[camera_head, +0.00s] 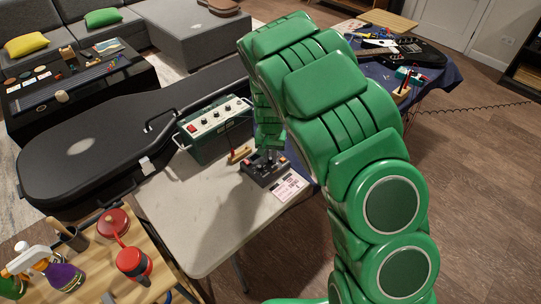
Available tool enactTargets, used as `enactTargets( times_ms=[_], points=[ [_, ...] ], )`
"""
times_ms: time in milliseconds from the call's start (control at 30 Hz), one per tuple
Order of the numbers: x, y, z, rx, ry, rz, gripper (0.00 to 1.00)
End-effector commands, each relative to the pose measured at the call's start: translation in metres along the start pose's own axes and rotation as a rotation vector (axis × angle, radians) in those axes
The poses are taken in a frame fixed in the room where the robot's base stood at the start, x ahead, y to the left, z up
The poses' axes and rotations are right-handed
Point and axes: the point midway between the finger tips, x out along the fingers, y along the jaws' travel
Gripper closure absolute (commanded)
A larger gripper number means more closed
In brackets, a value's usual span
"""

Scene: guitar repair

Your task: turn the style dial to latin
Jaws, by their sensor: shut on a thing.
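A small black device (257,177) with knobs and a red part on its top lies on the pale table. My gripper (271,155) points down onto the back part of this device, and its fingers are shut on what appears to be the style dial. The fingers hide that dial, so its setting cannot be read. A card with printed labels (289,187) lies at the device's front right; its words are too small to read.
A green amplifier (214,128) with several knobs stands behind the device. A small wooden block (239,155) is close to its left. The table's front left (190,225) is clear. A black guitar case (85,150) lies to the left.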

Motion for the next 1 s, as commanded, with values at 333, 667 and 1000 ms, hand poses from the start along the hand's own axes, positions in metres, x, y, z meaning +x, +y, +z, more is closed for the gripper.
enactTargets(
  times_ms=[333, 667, 1000],
  points=[
    [-0.0003, 0.0001, -0.0004, 0.275, 0.001, -0.001, 1.00],
    [-0.0003, 0.0001, -0.0006, 0.414, 0.001, -0.001, 1.00],
    [-0.0003, -0.0001, -0.0004, 0.444, 0.001, -0.001, 1.00]
  ],
)
